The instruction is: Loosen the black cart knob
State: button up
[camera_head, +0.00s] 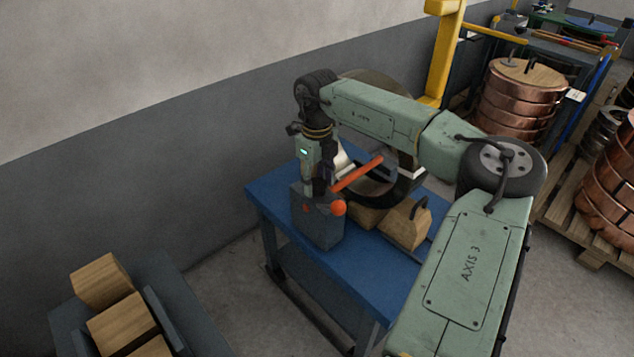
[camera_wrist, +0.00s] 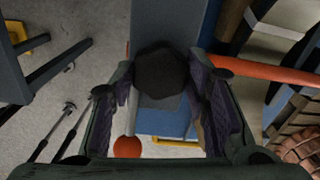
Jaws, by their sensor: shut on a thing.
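The black knob (camera_wrist: 160,72) is a dark, many-sided cap in the wrist view, on top of a grey-blue box. My gripper (camera_wrist: 163,92) has its two purple-padded fingers on either side of the knob and is shut on it. In the head view my gripper (camera_head: 318,186) points down onto the top of the grey box (camera_head: 318,225), which stands on the blue cart (camera_head: 270,200). The knob itself is hidden by my gripper there.
Wooden blocks (camera_head: 407,225) sit on the cart. Copper coils (camera_head: 515,100) stand on pallets at right; more blocks (camera_head: 122,322) lie at lower left.

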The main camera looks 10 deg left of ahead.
jog(key=n, duration=0.4)
jog(key=shift+n+b, duration=0.3)
jog(key=n, duration=0.4)
jog(key=shift+n, duration=0.3)
jog(key=n, duration=0.4)
jog(key=shift+n, duration=2.4)
jog(key=o, duration=1.2)
jog(key=shift+c, duration=0.2)
jog(key=shift+r, duration=0.1)
